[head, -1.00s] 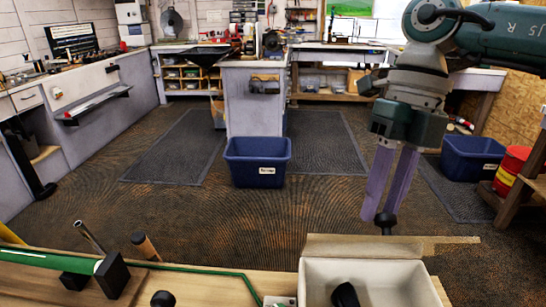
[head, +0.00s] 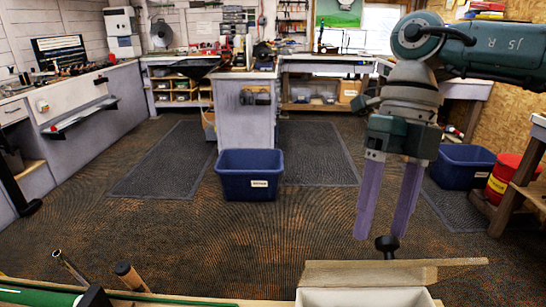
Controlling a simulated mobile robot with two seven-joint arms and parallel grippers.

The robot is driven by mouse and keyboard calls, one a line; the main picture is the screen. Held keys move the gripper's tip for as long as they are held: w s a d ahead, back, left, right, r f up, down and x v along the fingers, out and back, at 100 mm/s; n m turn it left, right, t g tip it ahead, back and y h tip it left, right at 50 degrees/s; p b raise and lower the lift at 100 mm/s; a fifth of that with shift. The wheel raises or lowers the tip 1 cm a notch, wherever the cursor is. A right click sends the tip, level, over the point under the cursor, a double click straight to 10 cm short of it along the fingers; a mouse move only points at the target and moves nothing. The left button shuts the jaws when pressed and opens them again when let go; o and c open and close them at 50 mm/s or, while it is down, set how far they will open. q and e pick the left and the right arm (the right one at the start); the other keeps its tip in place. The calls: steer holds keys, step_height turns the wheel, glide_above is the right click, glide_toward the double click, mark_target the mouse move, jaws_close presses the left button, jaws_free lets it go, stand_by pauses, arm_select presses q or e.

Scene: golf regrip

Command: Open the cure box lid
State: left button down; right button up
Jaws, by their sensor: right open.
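The cream cure box (head: 365,298) is at the bottom edge right of centre, with most of it cut off by the frame. Its lid (head: 390,274) stands raised at the back of the opening, so the box is open. The black lid knob (head: 386,245) shows just above the lid's upper edge. My right gripper (head: 381,236) is open, its two purple fingers pointing down and spread apart. My left gripper is out of view.
On the bench edge are a green strip (head: 40,298), a metal tube (head: 68,266) and a wooden-looking handle (head: 127,274). Beyond the bench, a blue bin (head: 249,175) stands on open floor. A second blue bin (head: 462,166) and a red bucket (head: 503,178) are at right.

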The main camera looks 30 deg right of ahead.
steer(key=b+v, duration=0.2)
steer(key=v, duration=0.8)
